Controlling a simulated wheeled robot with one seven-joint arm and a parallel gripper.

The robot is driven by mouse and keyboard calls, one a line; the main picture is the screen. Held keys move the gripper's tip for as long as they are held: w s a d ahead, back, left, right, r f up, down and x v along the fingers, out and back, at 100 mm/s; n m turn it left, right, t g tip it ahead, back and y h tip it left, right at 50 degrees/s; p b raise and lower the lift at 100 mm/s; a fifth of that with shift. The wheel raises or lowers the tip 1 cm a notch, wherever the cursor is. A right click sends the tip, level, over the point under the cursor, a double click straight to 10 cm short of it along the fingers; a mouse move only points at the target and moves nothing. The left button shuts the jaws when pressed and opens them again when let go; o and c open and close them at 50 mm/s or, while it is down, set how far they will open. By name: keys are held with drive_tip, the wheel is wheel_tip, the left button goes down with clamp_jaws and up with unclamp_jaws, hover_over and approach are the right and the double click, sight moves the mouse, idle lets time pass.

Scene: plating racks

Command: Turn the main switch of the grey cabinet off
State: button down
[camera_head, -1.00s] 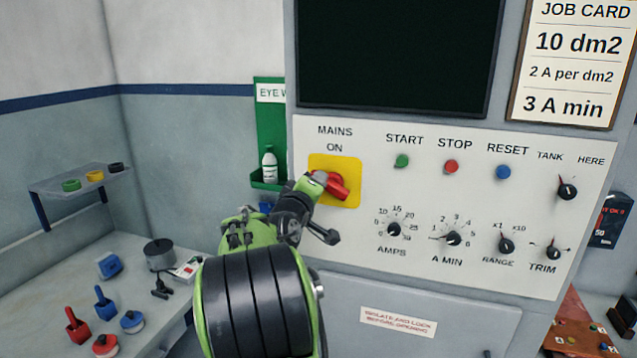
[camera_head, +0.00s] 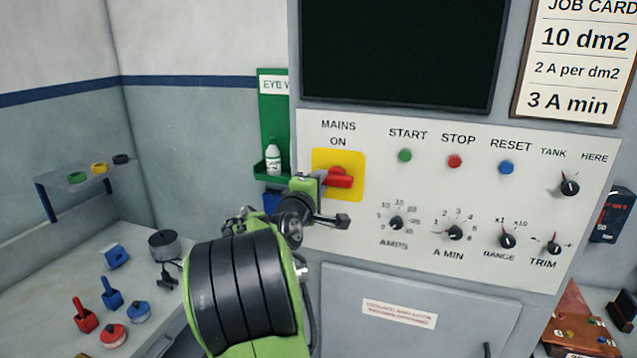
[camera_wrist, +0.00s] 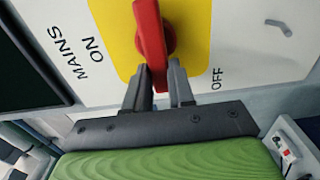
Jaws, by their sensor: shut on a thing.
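The main switch is a red rotary handle (camera_head: 340,177) on a yellow plate (camera_head: 352,160) at the left of the grey cabinet's white panel (camera_head: 420,150). MAINS and ON are printed above the plate. In the wrist view the red handle (camera_wrist: 150,35) lies across the plate, roughly level on the panel, and an OFF label (camera_wrist: 217,78) shows beyond the plate's edge. My gripper (camera_head: 322,178) is at the handle's left end. The wrist view shows both fingers (camera_wrist: 159,85) on either side of that end, shut on it. My gripper hides the OFF label in the head view.
AMPS knob (camera_head: 397,223) and START button (camera_head: 405,155) lie right of the switch. An eyewash bottle (camera_head: 273,158) on a green holder is close left. A bench (camera_head: 60,290) with small coloured items stands lower left.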

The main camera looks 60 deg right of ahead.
drive_tip(key=shift+f, duration=0.1)
drive_tip(key=c, duration=1)
unclamp_jaws()
drive_tip(key=shift+o, duration=0.2)
drive_tip(key=shift+a, duration=0.1)
drive_tip(key=s+a+b, duration=0.2)
drive_tip(key=a+b, duration=0.1)
drive_tip(key=a, duration=1.2)
drive_tip(key=shift+s+a+b, duration=0.2)
drive_tip(key=shift+s+b, duration=0.05)
drive_tip(key=shift+b, duration=0.05)
